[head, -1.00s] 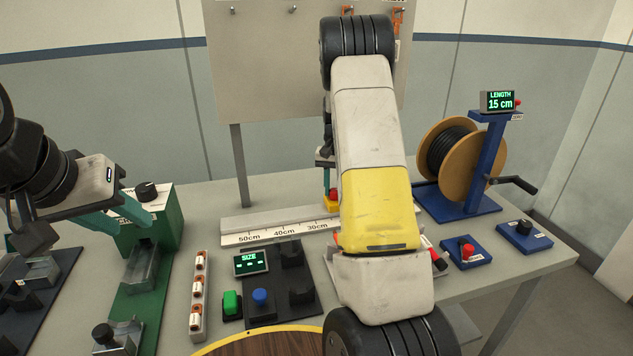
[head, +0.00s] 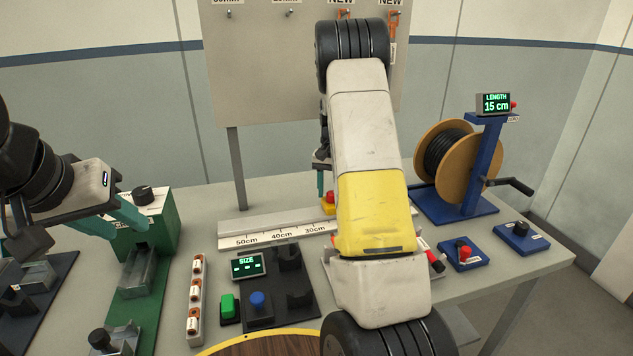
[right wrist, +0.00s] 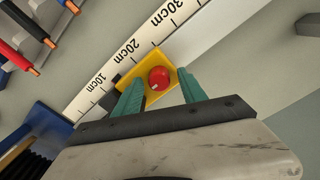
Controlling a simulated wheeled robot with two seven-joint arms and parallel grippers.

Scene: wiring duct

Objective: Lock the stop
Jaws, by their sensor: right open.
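The stop is a yellow block (right wrist: 179,77) with a red knob (right wrist: 159,77) on top. In the head view the stop's yellow part (head: 327,210) shows just left of my right arm, which hides the fingers in part. My left gripper (head: 82,226) is open and empty at the left, near a green stand.
A cable spool (head: 445,160) on a blue stand has a "15 cm" display (head: 495,104). Blue control bases (head: 463,252) stand at the right. A size display (head: 247,264), buttons and black holders stand in front of the rail. Cut cable ends (right wrist: 32,67) lie close to the rail.

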